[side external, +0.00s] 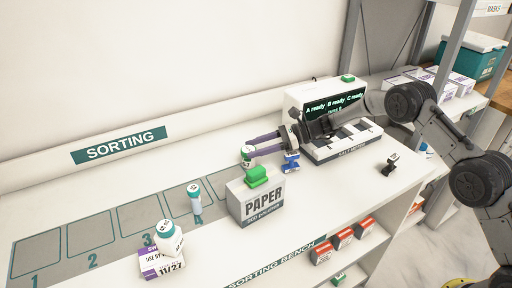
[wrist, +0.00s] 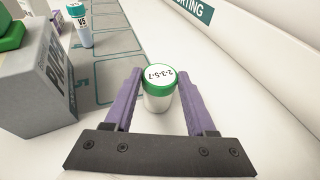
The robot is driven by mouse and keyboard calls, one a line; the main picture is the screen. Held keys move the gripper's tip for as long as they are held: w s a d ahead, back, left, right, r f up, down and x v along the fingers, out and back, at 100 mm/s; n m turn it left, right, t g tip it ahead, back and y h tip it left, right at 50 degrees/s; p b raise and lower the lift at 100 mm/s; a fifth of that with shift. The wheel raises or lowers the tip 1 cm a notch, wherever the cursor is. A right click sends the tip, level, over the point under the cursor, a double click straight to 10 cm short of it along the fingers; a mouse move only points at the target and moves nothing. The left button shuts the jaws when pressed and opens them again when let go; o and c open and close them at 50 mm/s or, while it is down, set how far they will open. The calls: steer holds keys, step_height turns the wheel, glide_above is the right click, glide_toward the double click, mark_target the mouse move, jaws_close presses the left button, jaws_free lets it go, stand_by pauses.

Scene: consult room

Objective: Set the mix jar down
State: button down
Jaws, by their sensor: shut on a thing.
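The jar (wrist: 158,98) in my grasp has a white body and a green-rimmed white lid marked "2-3-5-7"; I take it for the mix jar. It is upright between the purple fingers of my gripper (wrist: 160,92) in the wrist view, near their tips. In the side view the jar (side external: 246,159) is at the tips of my gripper (side external: 249,150), behind the PAPER box. The box partly hides the space below it, so I cannot tell whether its base touches the bench.
The grey PAPER box (side external: 257,207) with green blocks (side external: 257,176) on top stands close in front. A small blue item (side external: 291,162) is right of the jar. A teal-capped bottle (side external: 195,201) stands on the numbered mat. A machine (side external: 318,101) with a screen stands behind right.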

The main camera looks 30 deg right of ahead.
steer(key=shift+f, duration=0.1)
steer(key=shift+c, duration=1.1)
jaws_free()
steer(key=shift+d+r, duration=0.2)
steer(key=shift+r, duration=0.05)
steer(key=v, duration=1.1)
steer(key=shift+d, duration=0.3)
